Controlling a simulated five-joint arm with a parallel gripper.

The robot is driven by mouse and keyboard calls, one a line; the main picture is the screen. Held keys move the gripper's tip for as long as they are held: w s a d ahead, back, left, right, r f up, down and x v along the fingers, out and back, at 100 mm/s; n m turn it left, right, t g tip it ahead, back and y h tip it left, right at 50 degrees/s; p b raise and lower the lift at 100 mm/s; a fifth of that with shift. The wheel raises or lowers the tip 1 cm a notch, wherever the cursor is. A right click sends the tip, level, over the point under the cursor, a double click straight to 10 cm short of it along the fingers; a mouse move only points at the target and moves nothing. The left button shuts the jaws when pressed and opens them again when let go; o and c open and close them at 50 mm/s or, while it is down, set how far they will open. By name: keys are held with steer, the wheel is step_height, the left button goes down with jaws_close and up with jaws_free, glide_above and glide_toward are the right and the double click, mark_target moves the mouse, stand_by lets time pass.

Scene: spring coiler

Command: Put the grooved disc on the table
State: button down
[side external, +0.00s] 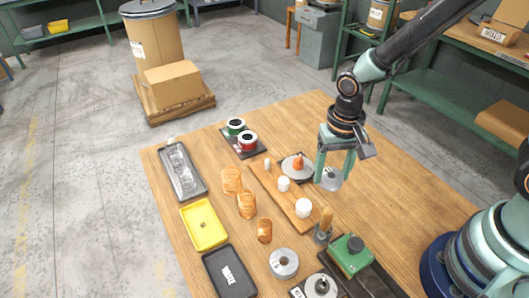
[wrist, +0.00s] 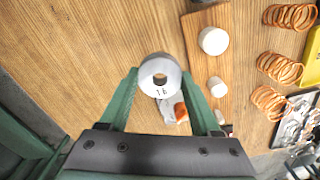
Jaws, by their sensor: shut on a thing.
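My gripper (side external: 335,172) points down over the right part of the wooden table (side external: 405,190). Its green fingers are shut on a silver-grey grooved disc (side external: 331,180) with a centre hole. In the wrist view the disc (wrist: 160,75) sits between the fingertips (wrist: 160,78), its face marked 16 towards the camera. Bare wood shows around it. I cannot tell exactly how far it is above the table. A similar silver disc (side external: 283,263) lies on the table near the front.
Left of my gripper are a grey plate with an orange piece (side external: 298,164) and a board with white cylinders (side external: 303,208). Copper coils (side external: 232,180), a yellow tray (side external: 204,226) and a green block (side external: 350,255) stand around. The table's right side is clear.

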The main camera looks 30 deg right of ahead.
mark_target(326, 195)
steer(key=shift+f, duration=2.25)
steer(key=shift+f, duration=0.1)
steer(key=shift+c, duration=1.8)
jaws_free()
step_height(326, 195, up, 12)
steer(key=s+d+r+n+t, duration=0.2)
steer(key=d+r+n+t, duration=0.2)
steer(key=d+r, duration=0.5)
step_height(326, 195, up, 3)
steer(key=shift+r+t, duration=0.1)
steer(key=shift+t, duration=0.6)
steer(key=shift+o, duration=0.2)
steer(key=shift+s+d+r+n, duration=0.15)
steer(key=shift+s+d+n, duration=0.1)
steer(key=shift+n, duration=0.05)
